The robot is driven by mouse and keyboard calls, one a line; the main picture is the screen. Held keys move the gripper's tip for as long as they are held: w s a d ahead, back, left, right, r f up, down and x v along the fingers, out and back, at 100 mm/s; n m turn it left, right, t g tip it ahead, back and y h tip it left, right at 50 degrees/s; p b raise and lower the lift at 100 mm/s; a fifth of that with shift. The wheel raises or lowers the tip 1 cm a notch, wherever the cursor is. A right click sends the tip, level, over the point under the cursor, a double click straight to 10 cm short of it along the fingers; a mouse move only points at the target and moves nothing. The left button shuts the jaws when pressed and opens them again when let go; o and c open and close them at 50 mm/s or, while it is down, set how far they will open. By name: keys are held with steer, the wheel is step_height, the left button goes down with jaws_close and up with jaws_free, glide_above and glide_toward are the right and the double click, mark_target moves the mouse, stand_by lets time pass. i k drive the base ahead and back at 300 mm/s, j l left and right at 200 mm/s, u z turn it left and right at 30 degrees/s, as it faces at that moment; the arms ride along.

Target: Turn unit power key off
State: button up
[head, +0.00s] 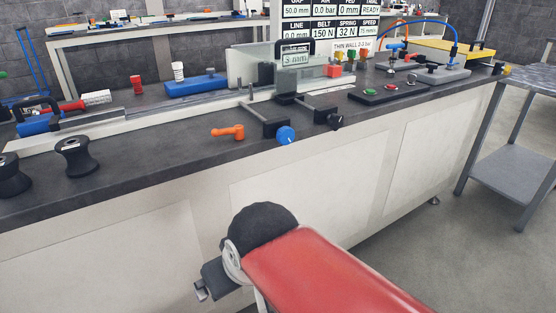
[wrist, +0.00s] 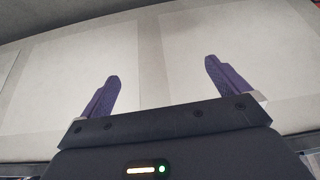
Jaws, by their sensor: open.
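A low black control box (head: 385,94) lies on the bench top, right of centre in the head view. My gripper (wrist: 162,72) is open and empty, with two purple fingers apart in the wrist view. It faces the bench's white front panels, below the bench top and well away from the control box.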

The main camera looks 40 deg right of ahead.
mark_target(411, 78)
steer(key=z, duration=1.95)
